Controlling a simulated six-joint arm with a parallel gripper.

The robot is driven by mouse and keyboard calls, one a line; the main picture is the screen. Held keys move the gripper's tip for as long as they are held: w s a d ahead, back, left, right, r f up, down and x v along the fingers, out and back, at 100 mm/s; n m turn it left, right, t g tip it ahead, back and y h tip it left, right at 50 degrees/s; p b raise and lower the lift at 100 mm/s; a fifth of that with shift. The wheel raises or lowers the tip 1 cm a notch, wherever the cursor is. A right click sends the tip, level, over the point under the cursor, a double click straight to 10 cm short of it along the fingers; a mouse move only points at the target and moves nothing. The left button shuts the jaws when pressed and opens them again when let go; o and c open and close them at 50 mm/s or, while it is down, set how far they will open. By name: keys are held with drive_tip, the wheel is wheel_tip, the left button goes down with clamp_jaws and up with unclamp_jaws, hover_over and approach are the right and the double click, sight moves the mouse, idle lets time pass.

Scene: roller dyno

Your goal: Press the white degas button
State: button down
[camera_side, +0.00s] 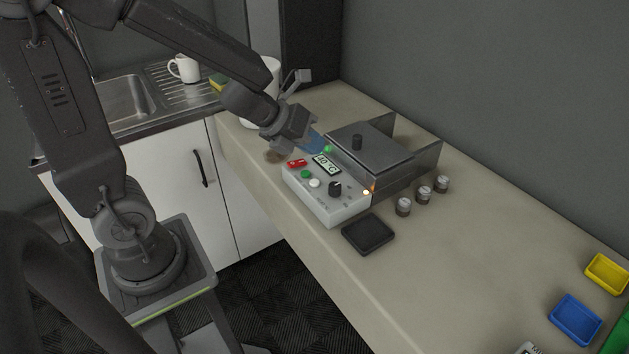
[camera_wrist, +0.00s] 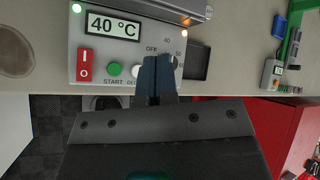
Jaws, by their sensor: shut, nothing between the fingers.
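The white degas button (camera_side: 314,183) is on the sloped top of a pale control box (camera_side: 340,210), right of a green button (camera_side: 305,174). In the wrist view the white button (camera_wrist: 136,71) shows just left of my fingers, its label partly covered. My gripper (camera_side: 322,145) is shut and empty, its bluish fingers above the back of the box in the side view. In the wrist view the fingertips (camera_wrist: 160,59) overlap the panel right of the white button and hide most of the knob. I cannot tell contact, but the fingers look apart from the button.
The panel also has a red switch (camera_wrist: 84,64), a display (camera_wrist: 112,25) reading 40 °C and a black knob (camera_side: 335,187). A lidded metal bath (camera_side: 400,180) stands behind. A black tray (camera_side: 368,246) and small metal jars (camera_side: 424,195) sit nearby. The counter's right middle is clear.

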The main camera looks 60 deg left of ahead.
sight(313, 180)
drive_tip(key=shift+f, duration=2.7)
drive_tip(key=shift+f, duration=0.2)
drive_tip(key=shift+f, duration=0.25)
drive_tip(key=shift+f, duration=0.4)
idle(0.5)
drive_tip(key=shift+r, duration=0.85)
